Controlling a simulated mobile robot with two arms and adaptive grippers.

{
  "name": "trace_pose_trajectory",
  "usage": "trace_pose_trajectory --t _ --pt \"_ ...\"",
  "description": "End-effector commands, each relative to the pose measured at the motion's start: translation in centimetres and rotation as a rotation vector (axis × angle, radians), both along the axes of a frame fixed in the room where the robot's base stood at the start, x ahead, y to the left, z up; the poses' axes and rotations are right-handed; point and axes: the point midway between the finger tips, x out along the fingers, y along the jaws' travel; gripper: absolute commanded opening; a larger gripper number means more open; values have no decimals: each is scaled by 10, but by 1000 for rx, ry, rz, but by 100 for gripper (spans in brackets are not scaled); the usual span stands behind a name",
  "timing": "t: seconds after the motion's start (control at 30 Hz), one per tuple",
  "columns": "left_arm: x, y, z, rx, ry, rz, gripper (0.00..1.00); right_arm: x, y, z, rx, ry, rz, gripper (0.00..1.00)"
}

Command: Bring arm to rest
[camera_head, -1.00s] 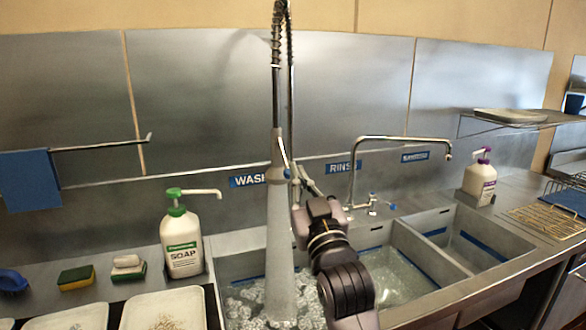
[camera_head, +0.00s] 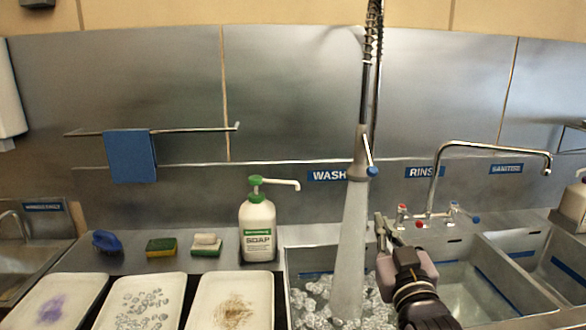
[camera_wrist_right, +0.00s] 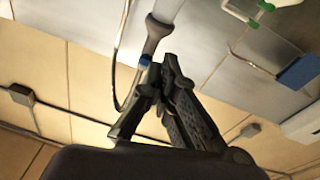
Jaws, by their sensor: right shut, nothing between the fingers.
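My right gripper (camera_head: 381,222) shows in the head view over the wash and rinse sinks, just right of the water stream. Its fingers are shut and empty. The right wrist view shows the shut fingers (camera_wrist_right: 160,82) up close, with the spray faucet and wall behind them. The spray faucet (camera_head: 363,150) hangs from a spring hose, and a wide stream of water (camera_head: 350,245) runs from it into the wash sink (camera_head: 305,262). In the head view the gripper is beside the stream. My left gripper is not in view.
Three white trays, one with a purple stain (camera_head: 22,318), one with clear spots (camera_head: 112,290) and one with brown grit (camera_head: 262,290), lie left of the sinks. A soap bottle (camera_head: 257,225), sponges and a blue brush (camera_head: 106,241) stand behind them. A bent tap (camera_head: 490,146) overhangs the rinse sink.

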Motion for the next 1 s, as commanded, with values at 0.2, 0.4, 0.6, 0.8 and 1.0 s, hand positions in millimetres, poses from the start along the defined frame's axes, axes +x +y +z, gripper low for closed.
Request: trace_pose_trajectory --t 0.2,0.4,0.6,0.8,1.0 --pt "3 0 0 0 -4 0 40 -54 -3 -162 13 460 14 0" --pt "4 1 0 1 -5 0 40 -145 -5 -277 18 861 21 0" --pt "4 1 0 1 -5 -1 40 -229 -8 -337 17 1146 23 0" --pt "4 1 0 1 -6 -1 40 -304 -10 -369 13 1372 25 0" --pt "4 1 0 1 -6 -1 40 -307 -8 -419 9 1436 25 0"
